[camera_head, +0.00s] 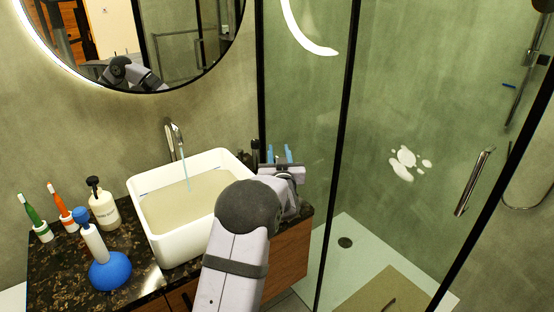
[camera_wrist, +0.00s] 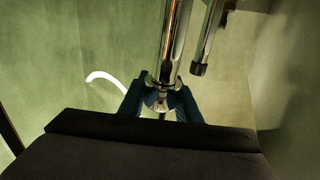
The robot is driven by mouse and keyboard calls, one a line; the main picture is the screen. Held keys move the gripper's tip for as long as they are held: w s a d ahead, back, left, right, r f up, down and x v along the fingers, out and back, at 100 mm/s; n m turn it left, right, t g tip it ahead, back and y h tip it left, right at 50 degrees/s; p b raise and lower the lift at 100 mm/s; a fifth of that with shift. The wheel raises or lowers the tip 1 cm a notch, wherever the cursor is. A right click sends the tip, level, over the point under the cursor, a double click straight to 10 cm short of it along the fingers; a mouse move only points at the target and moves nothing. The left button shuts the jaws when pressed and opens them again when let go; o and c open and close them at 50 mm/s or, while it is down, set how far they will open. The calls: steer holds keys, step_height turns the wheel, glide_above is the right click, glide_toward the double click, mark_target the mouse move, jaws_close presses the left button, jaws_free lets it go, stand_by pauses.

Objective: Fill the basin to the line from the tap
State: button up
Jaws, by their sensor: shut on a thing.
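The white basin (camera_head: 172,243) stands on the dark counter and holds pale, murky-looking water (camera_head: 182,207). A short blue line (camera_head: 147,189) shows on its inner back wall, just above the water. The chrome tap (camera_head: 173,137) is behind the basin, and a thin bluish stream (camera_head: 184,172) runs from it into the water. My gripper (camera_head: 279,153) is right of the basin, its blue fingers apart. In the wrist view my gripper (camera_wrist: 160,104) is shut on a chrome fitting (camera_wrist: 161,92). I cannot tell whether this fitting belongs to the tap.
Dark bottles (camera_head: 245,158) stand near my gripper. The glass shower wall (camera_head: 305,130) is close on the right. A round mirror (camera_head: 175,40) hangs above.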

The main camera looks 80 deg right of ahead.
steer(key=shift+s+r+m+g+b, duration=0.1)
steer(key=shift+s+m+g+b, duration=0.1)
steer(key=shift+m+g+b, duration=0.75)
steer(key=shift+n, duration=0.25)
steer(key=o, duration=1.1)
steer(key=shift+c, duration=0.2)
steer(key=a, duration=0.7)
steer(key=shift+s, duration=0.4)
steer(key=shift+a, duration=0.1)
